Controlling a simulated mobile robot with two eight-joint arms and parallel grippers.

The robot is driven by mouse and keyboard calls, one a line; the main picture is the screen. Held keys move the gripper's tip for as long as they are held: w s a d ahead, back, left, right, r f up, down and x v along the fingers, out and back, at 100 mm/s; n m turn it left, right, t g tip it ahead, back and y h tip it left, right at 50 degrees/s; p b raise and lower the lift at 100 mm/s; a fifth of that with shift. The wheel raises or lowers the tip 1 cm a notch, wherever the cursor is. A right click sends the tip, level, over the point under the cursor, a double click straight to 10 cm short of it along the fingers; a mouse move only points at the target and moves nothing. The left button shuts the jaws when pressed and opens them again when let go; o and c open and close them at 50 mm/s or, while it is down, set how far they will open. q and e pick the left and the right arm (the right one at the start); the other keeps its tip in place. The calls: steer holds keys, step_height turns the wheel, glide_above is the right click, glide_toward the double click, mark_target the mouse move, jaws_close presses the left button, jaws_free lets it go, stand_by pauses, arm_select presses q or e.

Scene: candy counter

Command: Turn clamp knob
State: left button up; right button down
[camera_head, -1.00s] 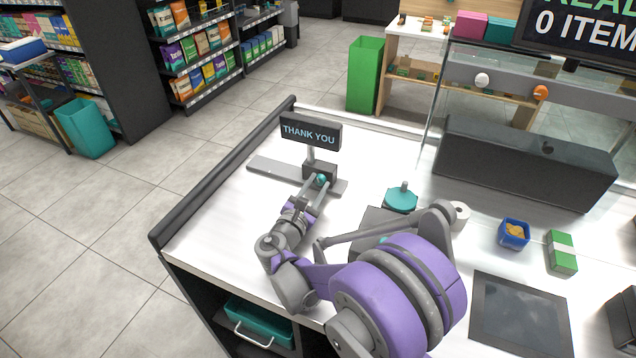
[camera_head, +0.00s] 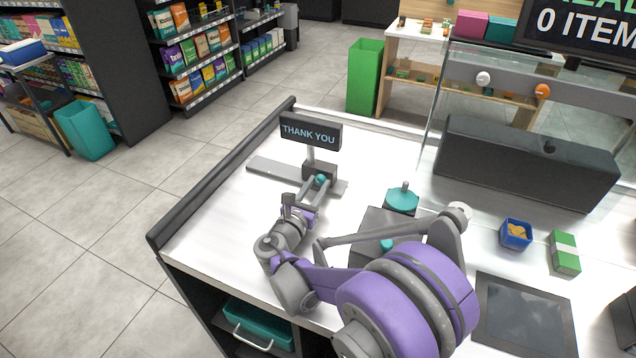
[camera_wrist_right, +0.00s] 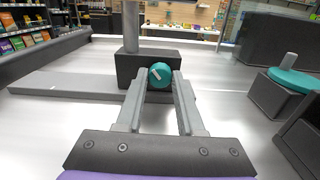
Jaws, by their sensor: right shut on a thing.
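The clamp knob (camera_head: 321,180) is a small teal round knob with a pale mark across its face. It sits on the front of a dark clamp block (camera_head: 313,170), which carries the post of the THANK YOU sign (camera_head: 311,132). In the right wrist view the knob (camera_wrist_right: 160,75) lies between the fingertips of my right gripper (camera_wrist_right: 159,84). My right gripper (camera_head: 314,187) is shut on the knob, with a finger on either side of it. The pale mark on the knob is tilted. My left gripper is not in view.
A grey flat bar (camera_head: 268,171) runs left from the clamp block on the white counter. A teal disc with an upright peg (camera_head: 401,200) stands to the right. A blue container (camera_head: 515,236), a green box (camera_head: 564,252) and a dark tablet (camera_head: 522,312) lie further right.

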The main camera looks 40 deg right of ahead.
steer(key=shift+n+b, duration=0.3)
steer(key=shift+n, duration=1)
steer(key=shift+f+n, duration=0.1)
steer(key=shift+n, duration=0.7)
steer(key=c, duration=0.8)
jaws_free()
steer(key=shift+c, duration=0.2)
steer(key=shift+a, duration=0.1)
steer(key=shift+b+v, duration=0.3)
steer(key=shift+v, duration=2.15)
